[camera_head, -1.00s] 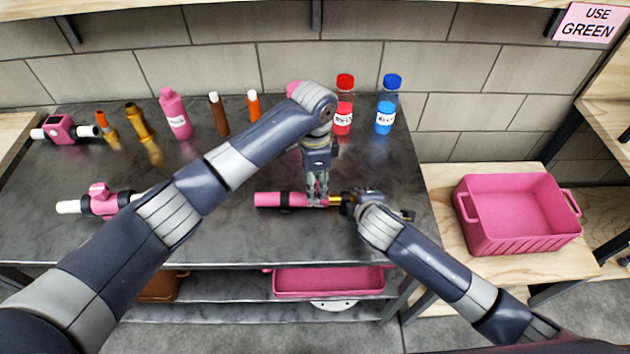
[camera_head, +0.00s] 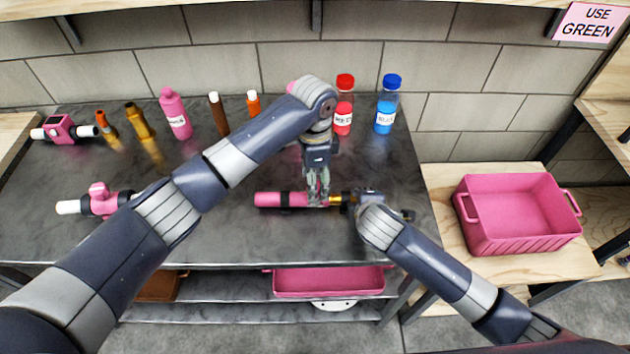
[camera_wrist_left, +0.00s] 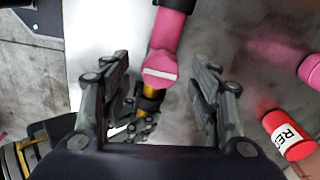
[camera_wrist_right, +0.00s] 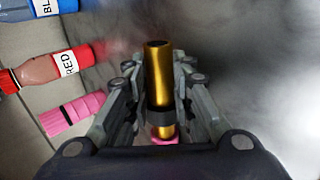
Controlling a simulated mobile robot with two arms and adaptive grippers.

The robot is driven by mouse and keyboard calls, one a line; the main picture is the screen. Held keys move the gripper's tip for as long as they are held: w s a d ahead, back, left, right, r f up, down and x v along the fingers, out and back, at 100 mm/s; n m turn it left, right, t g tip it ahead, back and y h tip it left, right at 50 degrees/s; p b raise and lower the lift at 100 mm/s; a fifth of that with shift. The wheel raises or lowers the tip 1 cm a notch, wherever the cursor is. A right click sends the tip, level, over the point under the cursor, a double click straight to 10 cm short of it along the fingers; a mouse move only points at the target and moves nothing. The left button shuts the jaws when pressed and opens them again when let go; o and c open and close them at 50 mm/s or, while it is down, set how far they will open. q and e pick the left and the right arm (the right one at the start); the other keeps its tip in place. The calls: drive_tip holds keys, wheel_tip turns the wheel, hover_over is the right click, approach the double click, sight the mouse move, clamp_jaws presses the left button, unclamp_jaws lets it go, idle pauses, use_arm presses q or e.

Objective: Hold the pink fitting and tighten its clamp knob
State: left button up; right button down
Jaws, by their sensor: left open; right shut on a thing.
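A pink cylinder (camera_head: 268,199) with a black band lies on the grey table, with a gold end piece (camera_head: 336,200) at its right. My right gripper (camera_head: 350,200) is shut on the gold piece, which stands between its fingers with a dark band in the right wrist view (camera_wrist_right: 158,85). My left gripper (camera_head: 318,203) is open above the joint of pink and gold. In the left wrist view the pink end (camera_wrist_left: 165,45), with a pale flat patch, shows between its spread fingers. A pink fitting (camera_head: 103,203) with a knob on top and a white tube lies far left, partly behind my left arm.
A second pink fitting (camera_head: 60,130) lies at the back left. A pink bottle (camera_head: 176,115), a red bottle (camera_head: 343,118), a blue bottle (camera_head: 386,118) and several small tubes stand along the back. A pink crate (camera_head: 520,240) is on the right bench. The front of the table is mostly clear.

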use_arm(q)
wheel_tip(320, 180, up, 11)
idle(0.3)
use_arm(e)
drive_tip(key=c, duration=1.3)
unclamp_jaws()
use_arm(q)
drive_tip(key=shift+f, duration=0.1)
use_arm(e)
drive_tip(key=shift+s, duration=0.1)
